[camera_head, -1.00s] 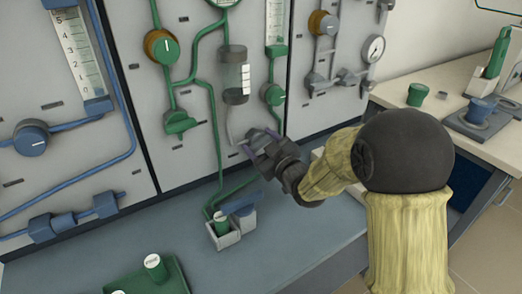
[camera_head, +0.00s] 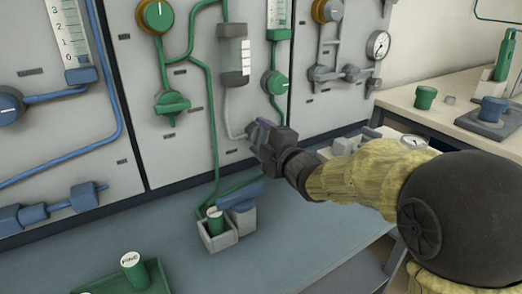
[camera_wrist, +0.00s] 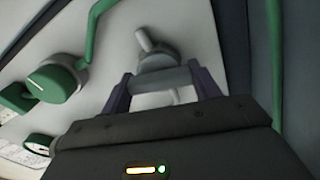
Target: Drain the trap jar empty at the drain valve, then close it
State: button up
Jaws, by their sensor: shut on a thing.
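The trap jar (camera_head: 235,57) is a clear cylinder with dark ends and a white scale, upright on the panel; its liquid level is hard to tell. A pale pipe (camera_head: 228,110) runs down from it towards my gripper (camera_head: 260,135). In the wrist view, the two purple-grey fingers of my gripper (camera_wrist: 160,78) stand on either side of the grey drain valve (camera_wrist: 158,60) and are shut on it. A short pale stub sticks up from the valve. In the head view my gripper mostly hides the valve, so its setting cannot be told.
A green knob (camera_head: 275,84) and its pipe are close to my gripper's upper right. A green tray (camera_head: 95,285) bears a jar marked FINE (camera_head: 132,268).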

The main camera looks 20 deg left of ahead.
jog(key=shift+f+n+b, duration=0.2)
jog(key=shift+n+b, duration=1.05)
jog(key=shift+n, duration=0.05)
jog(key=shift+r, duration=0.1)
jog(key=o, duration=1)
jog(key=shift+a, duration=0.1)
jog(key=shift+s+d, duration=0.1)
jog(key=shift+d, duration=0.1)
jog(key=shift+s+d+r, duration=0.1)
jog(key=shift+s+d, duration=0.1)
jog(key=shift+d, duration=0.05)
jog(key=p+v, duration=0.3)
jog(key=v, duration=1.3)
jog(key=shift+s+d, duration=0.15)
